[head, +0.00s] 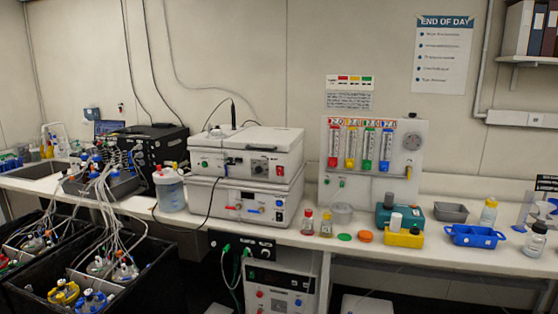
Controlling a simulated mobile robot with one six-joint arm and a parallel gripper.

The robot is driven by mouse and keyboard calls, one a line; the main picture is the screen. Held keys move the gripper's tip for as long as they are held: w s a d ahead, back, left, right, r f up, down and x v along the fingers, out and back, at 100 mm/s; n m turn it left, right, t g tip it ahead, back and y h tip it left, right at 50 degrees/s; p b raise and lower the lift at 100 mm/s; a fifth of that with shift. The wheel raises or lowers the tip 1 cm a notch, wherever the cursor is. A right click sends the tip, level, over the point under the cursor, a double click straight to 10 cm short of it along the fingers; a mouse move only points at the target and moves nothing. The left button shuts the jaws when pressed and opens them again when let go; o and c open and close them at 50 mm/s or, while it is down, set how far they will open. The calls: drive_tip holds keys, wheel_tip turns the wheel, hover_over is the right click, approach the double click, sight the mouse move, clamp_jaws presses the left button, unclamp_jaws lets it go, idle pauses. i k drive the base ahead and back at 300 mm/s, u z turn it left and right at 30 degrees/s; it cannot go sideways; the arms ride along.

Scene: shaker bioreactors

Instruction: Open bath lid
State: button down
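A white boxy unit with a pale lid (262,138) stands stacked on a second white unit (240,200) on the bench, left of the middle. It looks like the bath, though no readable label confirms this. The lid lies flat and looks closed. A smaller raised panel (208,138) sits at its left, with a dark probe or cable rising behind. My gripper is not in view.
A clear jar (169,190) stands close to the left of the stack. Small bottles (307,222) stand at its right. A flowmeter panel (372,160) is farther right. Black bins (95,270) with tubed vessels fill the lower left. A cable hangs before the stack.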

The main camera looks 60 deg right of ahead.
sight(271, 140)
drive_tip(key=u, duration=0.05)
drive_tip(key=k, duration=0.85)
drive_tip(key=z, duration=0.7)
drive_tip(key=i, duration=1)
drive_tip(key=u, duration=0.15)
